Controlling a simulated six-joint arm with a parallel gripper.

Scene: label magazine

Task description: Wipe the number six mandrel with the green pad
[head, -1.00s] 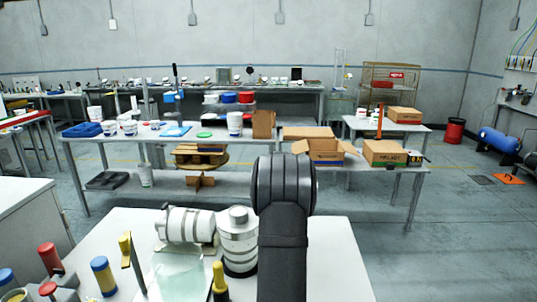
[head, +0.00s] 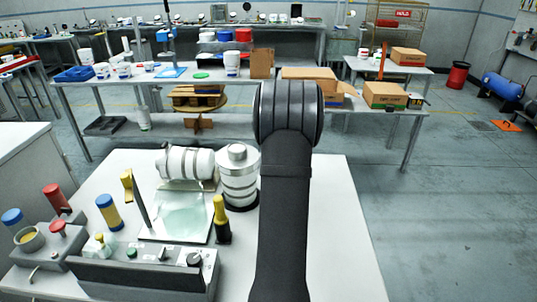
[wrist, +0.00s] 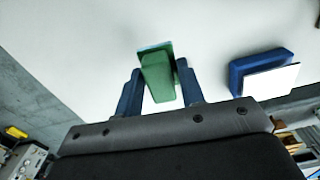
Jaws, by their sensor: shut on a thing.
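My gripper (wrist: 159,88) shows in the wrist view with its two blue fingers shut on the green pad (wrist: 158,75). The pad sticks out past the fingertips, with a pale bluish face at its far end. In the head view my dark arm covers part of the scene and neither gripper nor pad can be made out. On the near bench, a white banded cylinder (head: 186,162) lies on its side, and a white ringed cylinder (head: 238,177) stands upright beside it. No number is readable, so I cannot tell which part is the number six mandrel.
The near white bench (head: 335,225) is clear right of my arm. A grey control box (head: 150,275), a clear plate (head: 182,215) and several coloured handles crowd its left. In the wrist view, a blue block with a white face (wrist: 265,75) is right of the pad.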

